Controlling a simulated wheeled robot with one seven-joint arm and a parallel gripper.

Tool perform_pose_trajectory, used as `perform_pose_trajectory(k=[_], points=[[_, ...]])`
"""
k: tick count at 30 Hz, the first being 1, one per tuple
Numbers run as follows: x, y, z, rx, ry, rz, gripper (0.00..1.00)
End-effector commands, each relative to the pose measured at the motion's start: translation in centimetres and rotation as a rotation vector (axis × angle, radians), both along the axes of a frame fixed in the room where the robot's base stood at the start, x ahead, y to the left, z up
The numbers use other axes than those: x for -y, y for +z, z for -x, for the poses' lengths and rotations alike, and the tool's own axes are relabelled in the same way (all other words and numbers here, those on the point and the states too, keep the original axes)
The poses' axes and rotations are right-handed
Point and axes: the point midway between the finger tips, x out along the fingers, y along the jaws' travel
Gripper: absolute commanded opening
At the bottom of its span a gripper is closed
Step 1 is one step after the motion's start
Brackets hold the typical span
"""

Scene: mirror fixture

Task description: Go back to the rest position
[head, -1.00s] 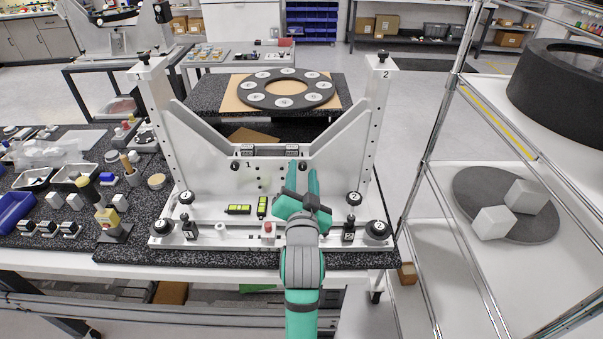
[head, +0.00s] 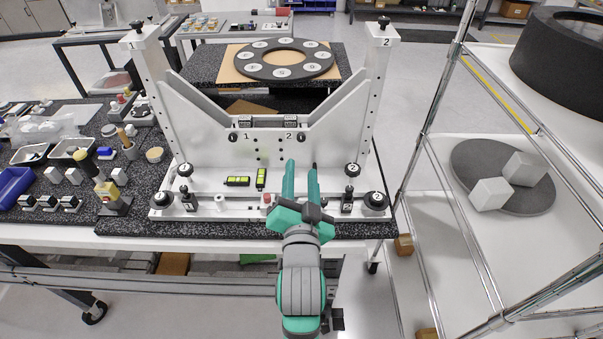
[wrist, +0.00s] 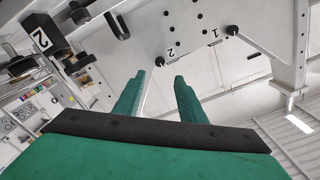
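My gripper (head: 302,166) is in front of the white mirror fixture (head: 265,152), over its base plate at the right of the middle. Its two green fingers point away from me and stand apart with nothing between them. In the wrist view the fingers (wrist: 163,80) also show a gap, with the fixture's white plate beyond, marked 1 and 2. Part of the base plate is hidden behind my gripper and arm.
A wire shelf (head: 435,190) stands close on the right, with white cubes on a grey disc (head: 470,163). Small parts crowd the table (head: 85,226) at the left. A black ring (head: 282,72) lies behind the fixture. Two yellow-green levels (head: 238,181) lie on the base plate.

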Motion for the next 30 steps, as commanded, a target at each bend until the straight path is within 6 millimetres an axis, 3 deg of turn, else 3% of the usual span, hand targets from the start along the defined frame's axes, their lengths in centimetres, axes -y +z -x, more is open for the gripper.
perform_pose_trajectory(k=[8, 11, 20, 30], points=[[0.1, -0.1, 0.0, -0.001, -0.002, 0.001, 0.37], [0.1, -1.2, 0.4, -0.009, -0.001, 0.014, 0.37], [0.7, -8.8, 4.8, -0.057, -0.004, 0.125, 0.37], [0.5, -16.7, 12.6, -0.109, 0.015, 0.266, 0.37]])
